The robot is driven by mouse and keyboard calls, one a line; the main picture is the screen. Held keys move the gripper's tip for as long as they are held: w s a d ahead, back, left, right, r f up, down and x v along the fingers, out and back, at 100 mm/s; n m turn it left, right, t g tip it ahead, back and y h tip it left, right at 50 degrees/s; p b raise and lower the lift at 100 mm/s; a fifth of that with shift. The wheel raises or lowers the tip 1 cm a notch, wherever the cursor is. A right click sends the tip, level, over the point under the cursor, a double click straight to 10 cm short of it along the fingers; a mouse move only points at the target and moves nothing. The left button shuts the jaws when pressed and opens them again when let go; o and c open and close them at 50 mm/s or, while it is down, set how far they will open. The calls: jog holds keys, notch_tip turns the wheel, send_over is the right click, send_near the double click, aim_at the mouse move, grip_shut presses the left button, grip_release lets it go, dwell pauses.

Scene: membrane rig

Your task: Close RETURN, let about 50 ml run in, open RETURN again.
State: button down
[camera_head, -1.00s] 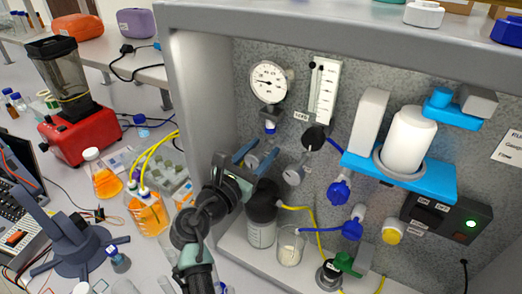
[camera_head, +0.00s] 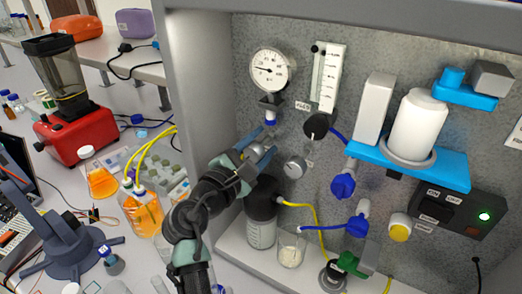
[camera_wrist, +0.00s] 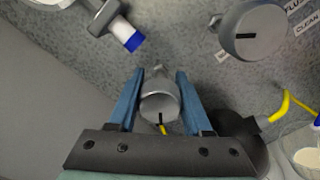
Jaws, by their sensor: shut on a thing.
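My gripper (camera_wrist: 158,76) has its two blue fingers on either side of a round silver knob (camera_wrist: 160,106) on the grey panel, shut on it. In the head view my gripper (camera_head: 252,146) is at the panel below the pressure gauge (camera_head: 272,70). No RETURN label is readable on this knob. A glass beaker (camera_head: 291,248) with pale contents stands at the foot of the panel. It shows partly in the wrist view (camera_wrist: 305,158). A dark-topped graduated bottle (camera_head: 261,232) stands left of it. Its level is too small to read.
A second silver knob (camera_wrist: 253,32) with a black mark sits to the right, partly readable labels beside it. A blue-tipped fitting (camera_wrist: 124,34) is at upper left. Yellow and blue tubes run near the beaker. A green-handled valve (camera_head: 350,264) is at lower right.

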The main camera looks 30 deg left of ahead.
jog(key=m+b, duration=0.1)
jog(key=m, duration=0.1)
jog(key=m+b, duration=0.4)
jog(key=m, duration=0.1)
jog(key=shift+f, duration=0.25)
jog(key=m+b, duration=0.2)
jog(key=m, duration=0.2)
jog(key=shift+b, duration=0.3)
jog(key=m+b, duration=0.2)
jog(key=m, duration=0.1)
jog(key=shift+m+b, duration=0.3)
jog(key=m+b, duration=0.2)
jog(key=m, duration=0.1)
jog(key=shift+m+b, duration=0.3)
jog(key=shift+b, duration=0.05)
jog(key=m+b, duration=0.2)
jog(key=m, duration=0.1)
jog(key=shift+f+m+b, duration=0.1)
jog(key=shift+m+b, duration=0.2)
jog(key=shift+b, duration=0.05)
jog(key=m+b, duration=0.3)
jog(key=m, duration=0.2)
jog(key=shift+m+b, duration=0.35)
jog(key=shift+m, duration=0.35)
